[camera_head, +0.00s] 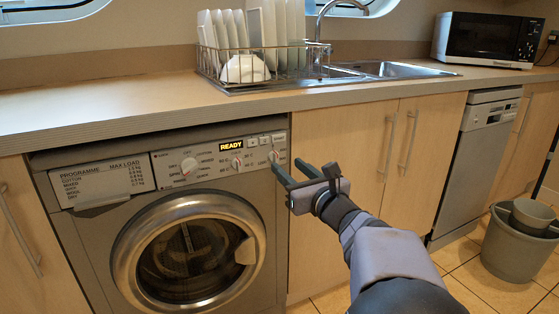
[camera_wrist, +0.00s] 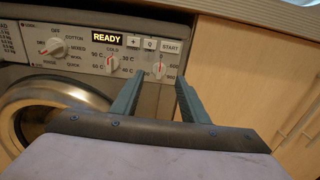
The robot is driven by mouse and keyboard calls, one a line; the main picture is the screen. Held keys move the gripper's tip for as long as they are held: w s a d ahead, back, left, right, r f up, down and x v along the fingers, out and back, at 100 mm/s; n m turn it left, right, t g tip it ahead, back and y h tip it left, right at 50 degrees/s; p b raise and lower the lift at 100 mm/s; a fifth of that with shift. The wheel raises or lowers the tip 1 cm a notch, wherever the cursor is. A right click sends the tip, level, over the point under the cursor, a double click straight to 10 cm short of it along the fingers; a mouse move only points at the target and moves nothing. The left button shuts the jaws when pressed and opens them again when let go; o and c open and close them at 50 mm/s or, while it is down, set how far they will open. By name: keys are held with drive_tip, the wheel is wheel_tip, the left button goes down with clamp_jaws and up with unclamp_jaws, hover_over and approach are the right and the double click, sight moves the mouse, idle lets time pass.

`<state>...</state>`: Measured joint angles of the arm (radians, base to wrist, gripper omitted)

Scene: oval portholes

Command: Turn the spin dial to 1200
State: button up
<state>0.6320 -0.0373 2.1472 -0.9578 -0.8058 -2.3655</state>
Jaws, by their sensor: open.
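The spin dial is the rightmost white knob on the washing machine's panel; it shows in the head view (camera_head: 274,157) and in the wrist view (camera_wrist: 159,69). Small numbers ring it, with 600 on its right; the other marks are too small to read surely, and I cannot tell its pointer's setting. My gripper (camera_head: 285,164) is open and empty, its fingers pointing at the panel. In the wrist view my fingertips (camera_wrist: 158,77) lie on either side of the dial in the picture. I cannot tell whether they touch it.
Left of the spin dial are a temperature dial (camera_wrist: 112,62), a programme dial (camera_wrist: 53,46) and a READY display (camera_wrist: 107,38). Buttons, including START (camera_wrist: 171,47), sit just above the dial. The round door (camera_head: 188,255) is below left. The worktop (camera_head: 130,100) overhangs the panel.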

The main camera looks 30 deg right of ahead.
sight(277, 158)
drive_tip(key=shift+w+b, duration=0.4)
drive_tip(key=shift+w, duration=2.75)
drive_tip(key=c, duration=1)
